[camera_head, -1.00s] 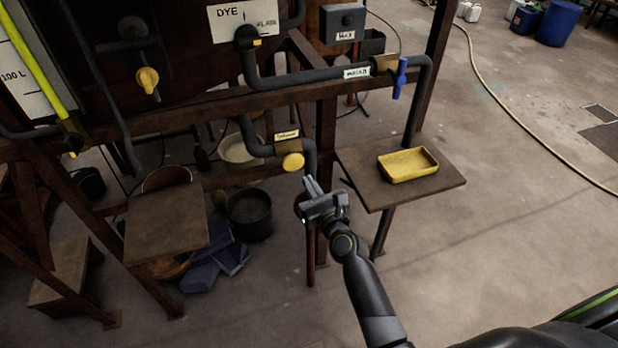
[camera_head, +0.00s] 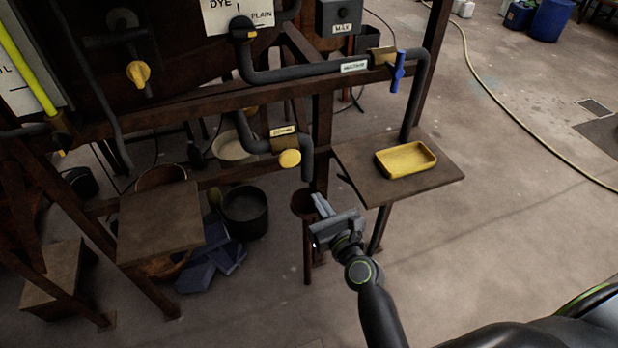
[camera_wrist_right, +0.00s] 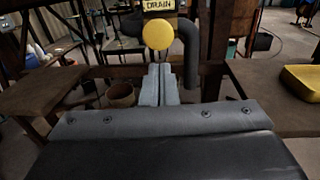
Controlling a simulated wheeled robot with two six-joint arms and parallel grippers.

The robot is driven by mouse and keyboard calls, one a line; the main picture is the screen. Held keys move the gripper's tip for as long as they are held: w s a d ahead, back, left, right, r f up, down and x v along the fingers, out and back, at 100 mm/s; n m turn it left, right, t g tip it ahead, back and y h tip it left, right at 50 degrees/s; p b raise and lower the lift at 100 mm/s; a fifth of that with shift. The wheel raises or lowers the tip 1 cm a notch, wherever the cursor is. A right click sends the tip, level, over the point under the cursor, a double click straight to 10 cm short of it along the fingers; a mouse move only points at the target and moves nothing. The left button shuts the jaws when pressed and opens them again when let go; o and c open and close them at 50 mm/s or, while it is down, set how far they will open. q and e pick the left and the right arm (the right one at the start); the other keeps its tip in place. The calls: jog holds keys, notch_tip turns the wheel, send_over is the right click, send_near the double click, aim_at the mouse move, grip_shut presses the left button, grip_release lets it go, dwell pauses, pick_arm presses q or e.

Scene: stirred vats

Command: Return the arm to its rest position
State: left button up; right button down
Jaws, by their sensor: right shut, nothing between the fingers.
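My right gripper (camera_head: 322,206) is shut and empty, below and a little right of the yellow round drain knob (camera_head: 290,158) in the head view. In the right wrist view its two grey fingers (camera_wrist_right: 159,84) are together, with the drain knob (camera_wrist_right: 158,34) just beyond and above their tips. The gripper is apart from the knob and the drain pipe (camera_head: 307,165). My left gripper is not in view.
A small table (camera_head: 440,178) carrying a yellow tray (camera_head: 405,172) stands right of the gripper. A blue-handled valve (camera_head: 397,72) sits above. A brown stand (camera_head: 160,225), a black bucket (camera_head: 245,208) and blue blocks (camera_head: 212,262) are at left. Open floor lies at right.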

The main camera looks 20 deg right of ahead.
jog(key=shift+f, duration=0.1)
jog(key=s+d+f+n+g+h, duration=0.1)
jog(key=s+f+n+g, duration=0.3)
jog(key=f, duration=0.6)
jog(key=s+d+f+n+g, duration=0.1)
jog(key=s+f+n, duration=0.3)
jog(key=f+n, duration=0.45)
jog(key=s+d+f+n+g+h, duration=0.1)
jog(key=s+d+f+n+g, duration=0.2)
jog(key=f, duration=0.9)
jog(key=s+d+f+n+g, duration=0.2)
jog(key=s+f+n, duration=0.3)
jog(key=s, duration=0.6)
jog(key=s+d+f+n+g+h, duration=0.1)
jog(key=s+d+f+n+g, duration=0.2)
jog(key=s+f+n, duration=0.3)
jog(key=s+d+f+n+g, duration=0.3)
jog(key=s+f+n, duration=0.3)
jog(key=s, duration=0.9)
jog(key=shift+s+n+g+h, duration=0.3)
jog(key=shift+s+n, duration=0.05)
jog(key=shift+n, duration=0.4)
